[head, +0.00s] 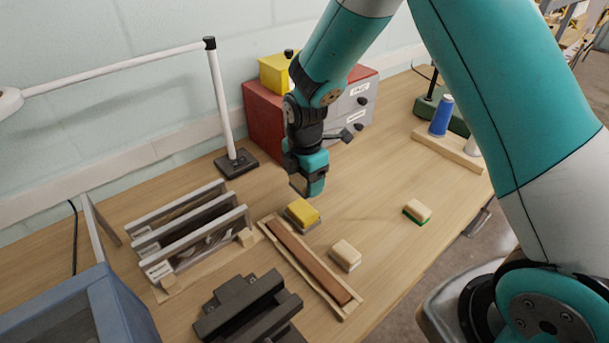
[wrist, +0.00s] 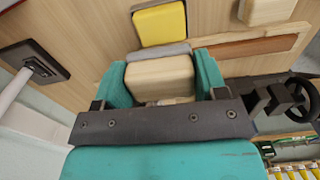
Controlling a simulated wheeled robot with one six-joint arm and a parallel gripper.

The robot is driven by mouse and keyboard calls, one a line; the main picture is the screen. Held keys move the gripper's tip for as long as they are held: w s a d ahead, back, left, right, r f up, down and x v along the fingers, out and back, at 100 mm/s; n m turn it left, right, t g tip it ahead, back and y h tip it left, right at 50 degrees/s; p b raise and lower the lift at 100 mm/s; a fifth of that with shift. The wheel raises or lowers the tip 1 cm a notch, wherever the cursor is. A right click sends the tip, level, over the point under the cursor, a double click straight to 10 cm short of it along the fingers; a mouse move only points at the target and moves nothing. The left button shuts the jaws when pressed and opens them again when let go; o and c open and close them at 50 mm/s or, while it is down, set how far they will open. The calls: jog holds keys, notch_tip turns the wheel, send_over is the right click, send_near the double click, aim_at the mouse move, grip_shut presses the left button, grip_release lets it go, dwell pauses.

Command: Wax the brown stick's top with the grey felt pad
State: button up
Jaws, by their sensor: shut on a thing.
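My gripper (head: 308,188) is shut on the grey felt pad (wrist: 160,75), a pale wooden block with a grey felt face (wrist: 158,51) at its far end. The pad sits between the two teal fingers in the wrist view; in the head view it is mostly hidden by the gripper. The gripper hangs just behind and above a yellow block on a grey base (head: 302,211), which also shows in the wrist view (wrist: 160,23). The brown stick (head: 308,262) lies flat in a pale wooden holder (head: 339,312), its top face bare to view.
A pale block (head: 346,253) lies right of the holder; a green-bottomed block (head: 417,210) lies farther right. Upright framed racks (head: 190,232) and a dark fixture (head: 248,308) stand left and front. A lamp post (head: 226,110) and red drawer cabinet (head: 262,118) stand behind. Table is clear around the green-bottomed block.

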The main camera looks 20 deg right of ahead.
aim_at(304, 208)
jog(key=shift+a+f, duration=0.15)
jog(key=shift+f, duration=0.05)
notch_tip(304, 208, down, 6)
jog(key=b, duration=0.5)
jog(key=shift+r, duration=0.2)
jog(key=shift+f, duration=0.55)
dwell(1.6)
jog(key=shift+r, duration=0.1)
jog(key=shift+r+p, duration=2.65)
jog(key=shift+r, duration=0.85)
